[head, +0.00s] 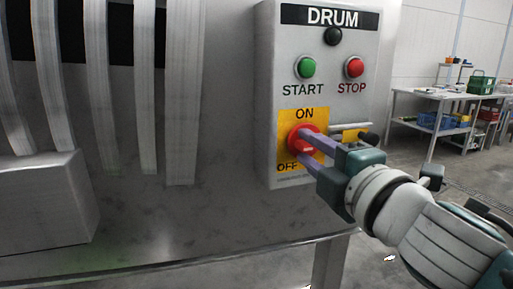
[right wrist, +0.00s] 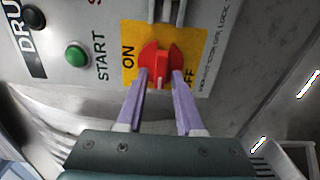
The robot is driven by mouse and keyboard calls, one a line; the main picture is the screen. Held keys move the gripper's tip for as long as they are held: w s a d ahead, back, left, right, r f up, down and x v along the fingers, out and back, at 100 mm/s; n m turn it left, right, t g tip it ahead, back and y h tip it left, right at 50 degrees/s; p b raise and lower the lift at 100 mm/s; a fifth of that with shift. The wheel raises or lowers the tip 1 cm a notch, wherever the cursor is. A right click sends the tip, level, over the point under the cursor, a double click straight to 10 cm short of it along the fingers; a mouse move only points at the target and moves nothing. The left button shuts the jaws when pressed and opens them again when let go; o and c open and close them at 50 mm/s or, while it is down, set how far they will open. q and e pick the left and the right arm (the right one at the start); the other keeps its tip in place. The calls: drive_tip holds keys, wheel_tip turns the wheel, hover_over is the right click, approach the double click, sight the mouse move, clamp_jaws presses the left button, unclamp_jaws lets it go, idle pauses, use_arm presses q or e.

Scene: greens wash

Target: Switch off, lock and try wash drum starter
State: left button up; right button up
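The grey DRUM starter box (head: 265,95) stands upright in the head view, with a green START button (head: 306,67) and a red STOP button (head: 354,67). Below them is the red rotary switch (head: 301,134) on a yellow ON/OFF plate (head: 289,118). My right gripper (head: 312,151) is at the switch. In the right wrist view its two purple fingertips (right wrist: 159,77) lie on either side of the red handle (right wrist: 158,58). The handle lies crosswise between the ON and OFF words. I cannot tell whether the fingers press on it. My left gripper is not in view.
A metal bar (head: 348,127) sticks out beside the switch, close to my right gripper. Grey hanging strips (head: 180,90) and a metal block (head: 45,205) are at left, above a steel ledge (head: 190,250). A workbench (head: 425,96) with crates stands far right.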

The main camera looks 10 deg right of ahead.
drive_tip(key=shift+o, duration=0.5)
drive_tip(key=s+b, duration=0.1)
drive_tip(key=s, duration=0.9)
drive_tip(key=shift+d, duration=0.4)
